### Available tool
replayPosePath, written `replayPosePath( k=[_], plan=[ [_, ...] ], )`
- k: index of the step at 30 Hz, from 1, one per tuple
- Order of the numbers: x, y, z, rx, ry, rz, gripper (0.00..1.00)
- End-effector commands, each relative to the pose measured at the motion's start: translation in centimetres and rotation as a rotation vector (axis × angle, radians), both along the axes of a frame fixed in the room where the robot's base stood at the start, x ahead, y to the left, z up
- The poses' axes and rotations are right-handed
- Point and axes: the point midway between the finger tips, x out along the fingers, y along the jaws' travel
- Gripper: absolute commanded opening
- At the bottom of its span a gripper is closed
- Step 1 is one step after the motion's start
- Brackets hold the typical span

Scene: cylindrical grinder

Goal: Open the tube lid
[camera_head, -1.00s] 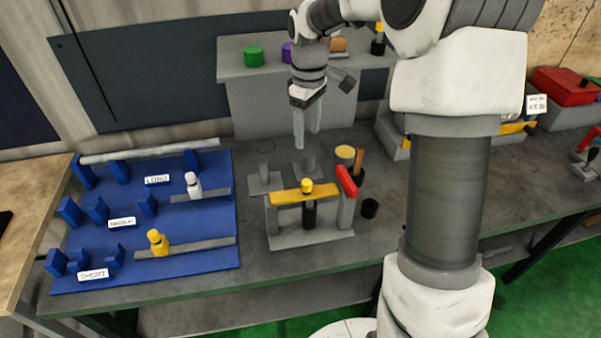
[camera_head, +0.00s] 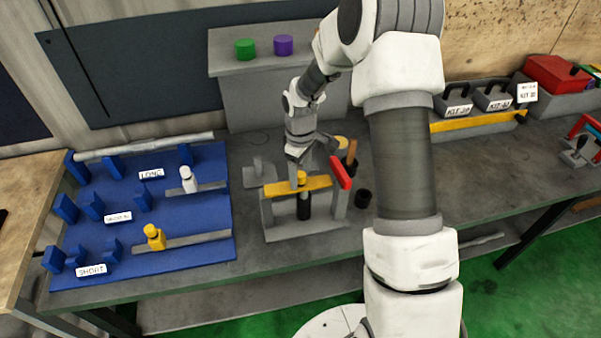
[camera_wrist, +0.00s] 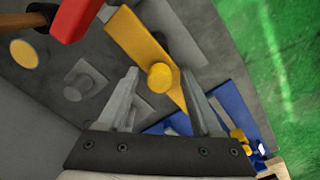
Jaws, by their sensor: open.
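A grey stand (camera_head: 306,233) on the bench carries a yellow bar (camera_head: 318,183) across its top. A dark upright tube (camera_head: 304,206) stands inside the frame below the bar. A round yellow knob (camera_head: 302,176) sits on the bar above the tube; it also shows in the wrist view (camera_wrist: 160,77). I cannot tell whether the bar or the knob is the lid. My gripper (camera_head: 297,181) is open and points down over the bar. In the wrist view, its fingertips (camera_wrist: 159,76) lie on either side of the knob; contact cannot be made out.
A red block (camera_head: 340,173) stands at the bar's right end, beside a brown handle (camera_head: 351,154). A blue board (camera_head: 200,225) with holders lies left. A grey shelf (camera_head: 232,67) stands behind.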

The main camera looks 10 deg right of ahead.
Motion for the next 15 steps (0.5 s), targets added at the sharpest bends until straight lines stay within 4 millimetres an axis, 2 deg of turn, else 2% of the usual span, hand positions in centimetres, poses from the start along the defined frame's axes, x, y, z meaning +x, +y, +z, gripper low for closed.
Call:
replayPosePath(
  k=[10,11,15],
  plan=[
    [0.01,0.0,-0.42,0.0,-0.001,-0.001,0.66],
    [0.01,0.0,-0.42,0.0,-0.001,-0.001,0.63],
    [0.01,0.0,-0.4,0.0,-0.001,-0.001,0.37]
  ],
)
